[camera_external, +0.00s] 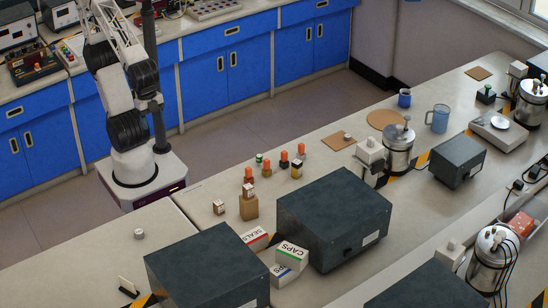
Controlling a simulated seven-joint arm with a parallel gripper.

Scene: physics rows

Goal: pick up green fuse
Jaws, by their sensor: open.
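A small green-topped piece (259,158), which looks like the green fuse, stands on the bench at the back left of a small group. Several orange-topped pieces (284,159) stand close to its right. Another orange-topped piece (248,175) stands in front of it near a brown block. My arm rises from its base at the left and runs out of the top of the picture. My gripper is not in view, so its place relative to the green piece cannot be told.
A brown block (249,206) and a small pale cube (219,207) stand in front of the group. Large dark boxes (334,217) and small labelled cartons (292,254) lie nearer. A brown square mat (337,141) lies to the right. The bench left of the group is mostly clear.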

